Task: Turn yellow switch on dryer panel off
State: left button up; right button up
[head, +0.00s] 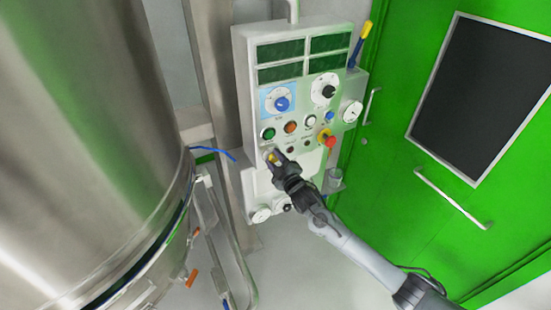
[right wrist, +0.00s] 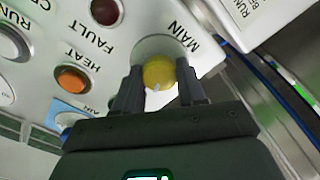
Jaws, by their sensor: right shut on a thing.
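The dryer panel (head: 310,110) is a pale box on the wall with dark displays, dials and buttons. The yellow switch (head: 271,158) is at its lower left and is partly covered by my right gripper (head: 274,160). In the right wrist view the yellow switch (right wrist: 159,72) is a round knob with a small white mark, under the label MAIN. The fingers of my right gripper (right wrist: 160,88) stand on either side of the knob and are shut on it. My left gripper is not in view.
A red emergency knob (head: 329,141) and a row of buttons, including an orange one (head: 290,127), sit close to my right gripper. A large steel vessel (head: 85,130) fills the left. A green door (head: 400,120) is at the right.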

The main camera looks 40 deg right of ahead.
jog(key=shift+n, duration=0.6)
jog(key=o, duration=1.1)
jog(key=shift+s, duration=0.1)
jog(key=s, duration=0.3)
jog(key=s+a, duration=0.1)
jog(key=s, duration=0.3)
jog(key=s+a, duration=0.1)
jog(key=s, duration=0.2)
jog(key=shift+s, duration=0.25)
